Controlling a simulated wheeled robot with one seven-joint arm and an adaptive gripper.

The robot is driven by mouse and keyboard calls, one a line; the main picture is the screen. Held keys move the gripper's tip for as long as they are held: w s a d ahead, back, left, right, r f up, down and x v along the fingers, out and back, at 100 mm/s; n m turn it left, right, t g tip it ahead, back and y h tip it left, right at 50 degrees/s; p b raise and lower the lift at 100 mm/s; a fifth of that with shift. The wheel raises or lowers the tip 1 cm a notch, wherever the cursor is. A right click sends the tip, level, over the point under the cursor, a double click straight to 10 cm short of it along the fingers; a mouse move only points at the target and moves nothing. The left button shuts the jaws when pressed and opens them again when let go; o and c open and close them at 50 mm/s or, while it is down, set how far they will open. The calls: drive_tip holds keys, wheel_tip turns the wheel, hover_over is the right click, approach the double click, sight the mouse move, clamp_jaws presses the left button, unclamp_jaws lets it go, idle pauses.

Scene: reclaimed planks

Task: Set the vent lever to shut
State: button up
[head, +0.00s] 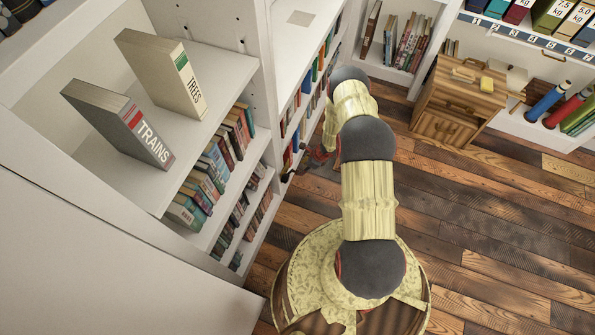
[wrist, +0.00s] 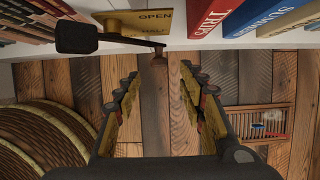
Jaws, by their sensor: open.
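The vent lever (wrist: 125,38) is at the top of the wrist view. It has a dark block at its left end and a thin dark arm running right to a small brownish end piece. A brass-coloured mount (wrist: 118,22) sits behind it. In the head view my gripper (head: 320,156) is mostly hidden behind my arm, by the bookcase.
Red (wrist: 214,18) and blue (wrist: 250,16) books stand right of the plate. A white bookcase (head: 262,95) with shelved books is left of my arm. A wooden cabinet (head: 440,128) stands at the back right. Plank floor (head: 500,215) is clear on the right.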

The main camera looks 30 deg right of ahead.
drive_tip(key=b+x, duration=0.2)
drive_tip(key=x, duration=0.4)
drive_tip(key=shift+f+b, duration=0.3)
drive_tip(key=shift+f, duration=0.05)
drive_tip(key=shift+w+a, duration=0.15)
drive_tip(key=shift+c, duration=0.8)
clamp_jaws()
